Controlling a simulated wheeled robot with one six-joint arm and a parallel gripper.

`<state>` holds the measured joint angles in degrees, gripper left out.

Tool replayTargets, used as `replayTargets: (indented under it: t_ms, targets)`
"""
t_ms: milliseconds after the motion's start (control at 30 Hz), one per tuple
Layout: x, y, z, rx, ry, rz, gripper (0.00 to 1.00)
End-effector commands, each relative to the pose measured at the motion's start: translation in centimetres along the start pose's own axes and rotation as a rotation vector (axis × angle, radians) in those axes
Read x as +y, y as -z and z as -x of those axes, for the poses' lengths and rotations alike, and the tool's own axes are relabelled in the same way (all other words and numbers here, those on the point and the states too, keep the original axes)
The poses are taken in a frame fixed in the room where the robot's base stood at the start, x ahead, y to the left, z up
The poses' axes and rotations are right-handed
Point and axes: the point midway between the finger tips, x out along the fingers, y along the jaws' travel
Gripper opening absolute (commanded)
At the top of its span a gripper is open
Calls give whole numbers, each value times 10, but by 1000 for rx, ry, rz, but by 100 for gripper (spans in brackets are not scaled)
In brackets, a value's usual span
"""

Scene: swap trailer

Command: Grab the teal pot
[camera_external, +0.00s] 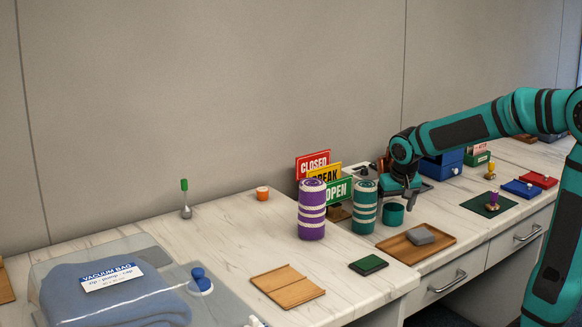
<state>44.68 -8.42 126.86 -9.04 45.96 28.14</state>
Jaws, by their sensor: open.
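The teal pot (392,215) is a small, plain, round vessel standing on the marble-look counter. It is just right of a teal-and-white striped cylinder (364,208) and behind a wooden tray (388,244). My gripper (409,203) points down just above and slightly right of the pot. Its jaws are open, and I see nothing held between them. I cannot tell from this angle whether a finger touches the pot or is in front of it.
A purple striped cylinder (312,210) and upright signs (312,164) stand to the left. The wooden tray holds a grey block (420,236). A dark green pad (368,264) lies in front. The counter's back left has free room.

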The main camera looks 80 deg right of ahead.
Motion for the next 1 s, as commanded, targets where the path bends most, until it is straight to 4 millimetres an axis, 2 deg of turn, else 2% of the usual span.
replayTargets:
  t_ms: [133,367,633,767,867,1000]
  targets:
    - [0,0,0,0,0,0,79]
    - [0,0,0,0,0,0,34]
    - [0,0,1,0,0,0,33]
    - [0,3,8,2,1,-1,33]
    - [0,7,21,3,1,-1,33]
    - [0,16,50,4,2,-2,33]
